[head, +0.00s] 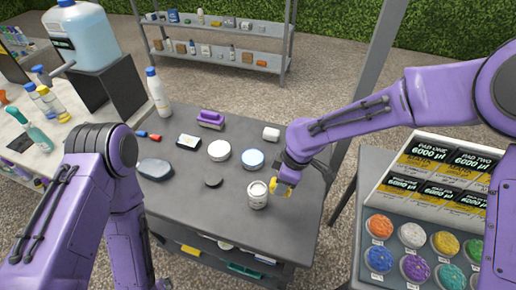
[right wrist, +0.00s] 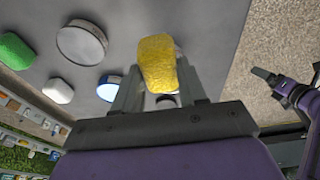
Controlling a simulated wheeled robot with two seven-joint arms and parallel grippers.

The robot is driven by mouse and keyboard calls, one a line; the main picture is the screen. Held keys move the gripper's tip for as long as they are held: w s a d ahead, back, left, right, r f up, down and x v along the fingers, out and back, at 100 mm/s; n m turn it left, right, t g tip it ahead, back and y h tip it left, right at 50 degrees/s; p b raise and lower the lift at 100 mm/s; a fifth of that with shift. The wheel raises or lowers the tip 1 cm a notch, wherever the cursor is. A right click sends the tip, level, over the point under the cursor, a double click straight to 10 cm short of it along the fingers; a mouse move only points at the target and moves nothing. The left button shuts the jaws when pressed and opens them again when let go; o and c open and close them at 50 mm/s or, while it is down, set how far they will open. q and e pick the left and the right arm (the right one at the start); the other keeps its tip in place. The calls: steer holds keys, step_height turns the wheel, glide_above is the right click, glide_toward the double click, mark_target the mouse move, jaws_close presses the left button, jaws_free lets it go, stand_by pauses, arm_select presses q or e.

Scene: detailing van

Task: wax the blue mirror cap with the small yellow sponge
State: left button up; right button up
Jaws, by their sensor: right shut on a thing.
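My right gripper (head: 284,187) is shut on the small yellow sponge (head: 281,188), low over the right part of the grey table. In the right wrist view the sponge (right wrist: 157,63) sits between the fingers. Right beside the sponge in the head view stands an open white jar (head: 257,196); I cannot tell if they touch. A rounded, dull blue-grey piece (head: 155,169), which looks like the mirror cap, lies on the table's left side, well away from the sponge.
On the grey table (head: 185,210) are a black disc (head: 213,183), two round tins (head: 219,150) (head: 252,158), a purple-handled brush (head: 211,118), a white block (head: 271,133) and a tall bottle (head: 158,92). A stand with several coloured pads (head: 411,234) is at right.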

arm_select(q)
step_height(320, 180, up, 6)
steer(key=p, duration=0.4)
arm_select(e)
steer(key=w+a+r+n+g, duration=0.1)
steer(key=a+r+n+g, duration=0.1)
steer(key=a+r+n, duration=0.5)
step_height(320, 180, down, 7)
steer(key=n+b, duration=0.1)
steer(key=b, duration=0.1)
steer(key=n+b, duration=0.1)
steer(key=b, duration=0.1)
steer(key=shift+w+d+f+b, duration=0.15)
steer(key=shift+f+b, duration=0.05)
steer(key=shift+b, duration=0.15)
arm_select(q)
step_height(320, 180, down, 5)
steer(key=shift+r, duration=0.15)
arm_select(e)
steer(key=shift+r, duration=0.1)
arm_select(q)
steer(key=shift+f, duration=0.25)
arm_select(e)
steer(key=shift+f, duration=0.5)
arm_select(q)
steer(key=shift+r, duration=0.3)
arm_select(e)
steer(key=shift+f, duration=0.1)
arm_select(q)
steer(key=shift+r, duration=0.1)
